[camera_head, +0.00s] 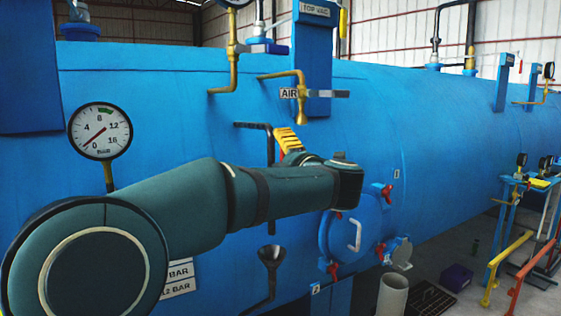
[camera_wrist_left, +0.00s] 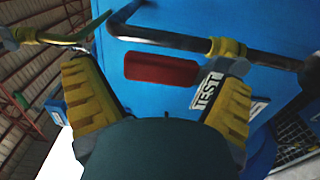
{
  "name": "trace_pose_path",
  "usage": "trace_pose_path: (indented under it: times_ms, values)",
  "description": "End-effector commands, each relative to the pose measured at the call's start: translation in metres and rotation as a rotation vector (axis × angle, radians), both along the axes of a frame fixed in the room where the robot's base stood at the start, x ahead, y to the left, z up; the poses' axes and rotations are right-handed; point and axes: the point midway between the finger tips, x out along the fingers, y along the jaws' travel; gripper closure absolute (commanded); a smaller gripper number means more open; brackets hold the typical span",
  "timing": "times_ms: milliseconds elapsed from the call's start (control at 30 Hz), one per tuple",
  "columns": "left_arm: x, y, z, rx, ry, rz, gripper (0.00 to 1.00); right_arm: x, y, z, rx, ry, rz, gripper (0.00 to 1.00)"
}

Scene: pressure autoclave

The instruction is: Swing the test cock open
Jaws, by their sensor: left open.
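The test cock is a brass fitting (camera_wrist_left: 228,47) on a dark bent pipe (camera_wrist_left: 165,38) in the left wrist view, beside a TEST label (camera_wrist_left: 207,90). A red bar (camera_wrist_left: 160,68), seemingly its handle, shows against the blue shell; whether it joins the brass is unclear. My left gripper (camera_wrist_left: 155,75) is open, its two yellow-padded fingers left and right of the red bar in the picture. I cannot tell contact. In the head view my left gripper (camera_head: 291,140) is partly hidden by my arm, near the dark pipe (camera_head: 271,150). My right gripper is out of view.
The blue autoclave shell (camera_head: 180,110) fills the background. A pressure gauge (camera_head: 99,131) stands left above my arm. A brass AIR pipe (camera_head: 301,95) hangs just above the gripper. A dark funnel (camera_head: 271,254) is below. A round blue door (camera_head: 350,237) stands right.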

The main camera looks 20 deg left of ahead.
Motion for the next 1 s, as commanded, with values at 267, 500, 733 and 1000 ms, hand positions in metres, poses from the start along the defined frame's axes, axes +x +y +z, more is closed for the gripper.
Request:
trace_pose_path:
  times_ms: [267, 500, 733, 1000]
  values:
    - [-0.010, -0.014, 0.001, 0.000, -0.002, -0.003, 0.04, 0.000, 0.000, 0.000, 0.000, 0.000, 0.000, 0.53]
    - [-0.040, -0.052, 0.001, -0.001, -0.001, -0.004, 0.04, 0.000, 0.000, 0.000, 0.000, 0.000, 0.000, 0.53]
    - [-0.064, -0.083, 0.000, 0.000, 0.000, -0.004, 0.04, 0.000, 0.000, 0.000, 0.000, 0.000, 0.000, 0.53]
    - [-0.074, -0.095, 0.000, 0.000, 0.000, 0.000, 0.04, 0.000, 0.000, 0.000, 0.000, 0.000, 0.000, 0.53]
